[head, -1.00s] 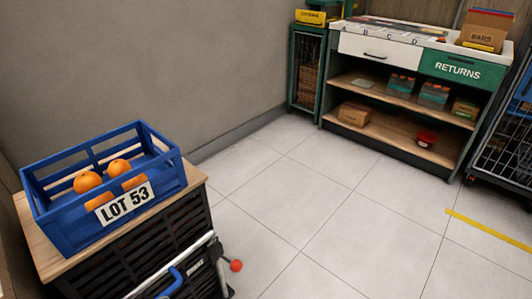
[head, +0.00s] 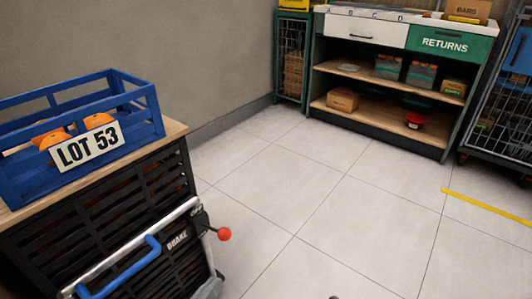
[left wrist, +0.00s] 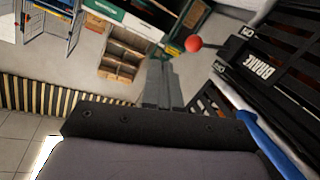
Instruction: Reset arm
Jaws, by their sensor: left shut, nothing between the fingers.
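My left gripper shows in the left wrist view (left wrist: 162,72), with its two grey fingers together and nothing between them. It points past a red knob (left wrist: 193,43), with the floor and shelving beyond. In the head view I cannot make out the left gripper's fingers. A blue crate (head: 158,112) marked LOT 53 stands on a wood-topped black slatted stand at the left, cut by the frame edge. Oranges (head: 100,121) lie inside it, partly hidden by its front wall and label. My right gripper is in neither view.
Close in front of the stand are a metal bar with a blue handle (head: 118,270), a brake label and a red knob (head: 224,234). A green returns counter (head: 452,42) with shelves stands at the back. A wire cage (head: 503,115) is at the right. Middle floor is clear.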

